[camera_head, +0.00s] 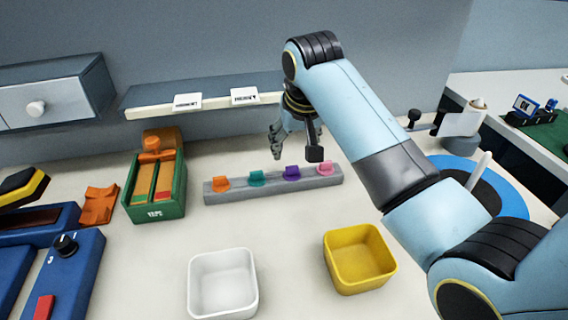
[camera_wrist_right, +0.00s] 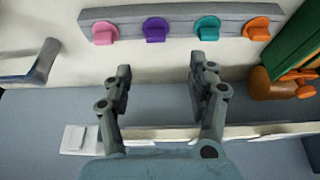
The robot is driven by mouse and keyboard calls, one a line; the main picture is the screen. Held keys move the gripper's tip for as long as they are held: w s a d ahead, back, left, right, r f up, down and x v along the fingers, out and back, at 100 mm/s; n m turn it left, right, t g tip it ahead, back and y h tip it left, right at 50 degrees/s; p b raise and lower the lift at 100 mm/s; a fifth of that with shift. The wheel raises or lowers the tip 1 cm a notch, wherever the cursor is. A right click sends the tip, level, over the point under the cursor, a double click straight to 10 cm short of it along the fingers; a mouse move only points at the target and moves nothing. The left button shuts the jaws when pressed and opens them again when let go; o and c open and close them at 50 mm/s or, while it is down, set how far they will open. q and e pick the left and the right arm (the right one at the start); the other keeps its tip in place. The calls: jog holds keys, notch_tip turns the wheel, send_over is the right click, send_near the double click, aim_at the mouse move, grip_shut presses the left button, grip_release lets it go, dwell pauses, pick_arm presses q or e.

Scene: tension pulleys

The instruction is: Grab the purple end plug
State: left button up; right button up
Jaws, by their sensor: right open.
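The purple end plug (camera_head: 291,173) sits on a long grey holder (camera_head: 235,193), between a teal plug (camera_head: 257,178) and a pink plug (camera_head: 325,169). An orange plug (camera_head: 221,184) is at the holder's left end. The purple plug also shows in the right wrist view (camera_wrist_right: 155,29), ahead of my right gripper (camera_wrist_right: 160,72). The right gripper's two fingers are spread with nothing between them, apart from the plugs. In the head view the right gripper (camera_head: 295,155) is just behind and above the holder, partly hidden by its arm. My left gripper is not in view.
A white bin (camera_head: 222,312) and a yellow bin (camera_head: 360,285) stand in front of the holder. A green and orange device (camera_head: 156,205) is to the left. A shelf (camera_head: 205,92) with two labels runs along the wall behind. A blue round mat (camera_head: 515,205) lies at right.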

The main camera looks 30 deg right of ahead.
send_over(292, 167)
jog(key=s, duration=0.2)
jog(key=f, duration=0.2)
jog(key=a+f, duration=0.1)
jog(key=f, duration=0.1)
jog(key=shift+f, duration=0.2)
jog(key=shift+w+d+f, duration=0.1)
jog(key=shift+w+f, duration=0.05)
jog(key=shift+f, duration=0.15)
jog(key=x, duration=0.4)
jog(key=shift+w+d+f, duration=0.1)
jog(key=shift+d+f, duration=0.15)
jog(key=shift+f, duration=0.1)
jog(key=c, duration=0.4)
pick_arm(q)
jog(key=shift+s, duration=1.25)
pick_arm(e)
jog(key=c, duration=0.5)
